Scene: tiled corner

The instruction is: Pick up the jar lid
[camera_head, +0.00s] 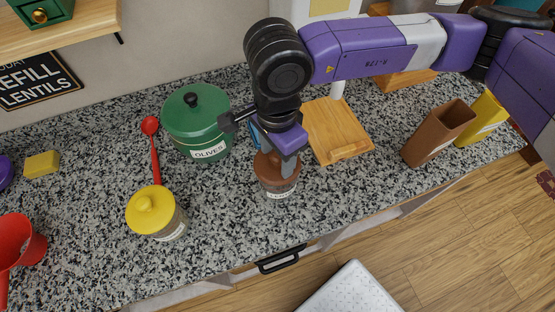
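A brown-lidded jar (277,190) stands on the speckled counter with a pale label on its front. My gripper (277,166) points down at its brown lid (264,170). One grey finger shows at the right of the lid's top; the other finger and any knob are hidden or too small to make out. I cannot tell whether the fingers are closed on the lid. The lid appears to sit on the jar. A jar with a yellow knobbed lid (151,209) stands to the left. A green jar labelled OLIVES (197,132) with a dark-knobbed green lid stands behind.
A red spoon (154,150) lies beside the green jar. A wooden board (338,128) lies right of my gripper. A brown container (438,132) and a yellow one (482,120) stand farther right. A red funnel (18,240) and a yellow block (42,164) are at the left.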

